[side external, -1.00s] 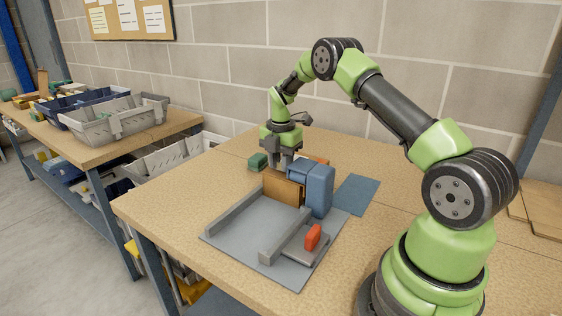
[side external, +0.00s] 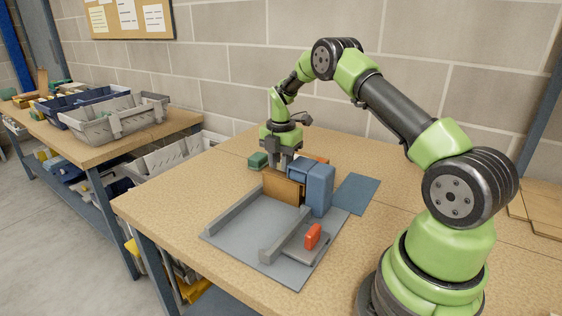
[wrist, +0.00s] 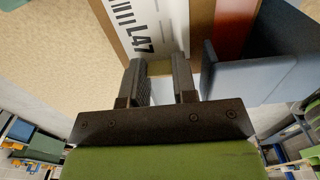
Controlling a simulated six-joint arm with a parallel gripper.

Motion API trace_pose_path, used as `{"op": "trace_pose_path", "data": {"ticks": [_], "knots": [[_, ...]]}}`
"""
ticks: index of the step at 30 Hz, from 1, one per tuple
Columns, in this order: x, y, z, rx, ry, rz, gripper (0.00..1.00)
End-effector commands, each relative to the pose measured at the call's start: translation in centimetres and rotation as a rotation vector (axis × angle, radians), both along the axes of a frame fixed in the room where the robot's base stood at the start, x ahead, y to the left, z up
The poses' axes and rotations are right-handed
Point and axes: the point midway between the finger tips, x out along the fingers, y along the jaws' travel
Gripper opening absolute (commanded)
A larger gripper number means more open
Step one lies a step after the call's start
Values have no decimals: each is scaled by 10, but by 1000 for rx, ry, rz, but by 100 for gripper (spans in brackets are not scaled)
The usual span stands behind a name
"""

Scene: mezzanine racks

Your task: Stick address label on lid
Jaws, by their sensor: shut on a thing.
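My gripper (side external: 279,164) points down behind an upright brown panel (side external: 284,188) on the bench. Just beyond the fingertips lies a white label (wrist: 152,22) with black bars and "L47", flat against a brown surface (wrist: 201,28). I cannot tell whether the tan piece is joined to the label. An orange-red strip (wrist: 235,28) runs along the brown surface. The fingers and panel hide the contact in the side view.
Blue blocks (side external: 319,190) stand close right of my gripper; one shows in the wrist view (wrist: 262,72). A green block (side external: 257,160) sits left, a blue mat (side external: 357,194) right.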

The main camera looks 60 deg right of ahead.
Motion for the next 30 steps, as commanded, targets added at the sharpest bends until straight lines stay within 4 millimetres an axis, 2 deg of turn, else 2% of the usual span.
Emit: {"op": "trace_pose_path", "data": {"ticks": [9, 10, 13, 14, 19, 20, 21, 30], "knots": [[-1, 0, -2, 1, 3, 0, 15], [-1, 0, -2, 1, 3, 0, 31], [-1, 0, -2, 1, 3, 0, 54], [-1, 0, -2, 1, 3, 0, 56], [-1, 0, -2, 2, 3, 0, 55], [-1, 0, -2, 2, 3, 0, 60], [-1, 0, -2, 2, 4, 0, 61], [-1, 0, 5, 1, 3, 0, 60]]}}
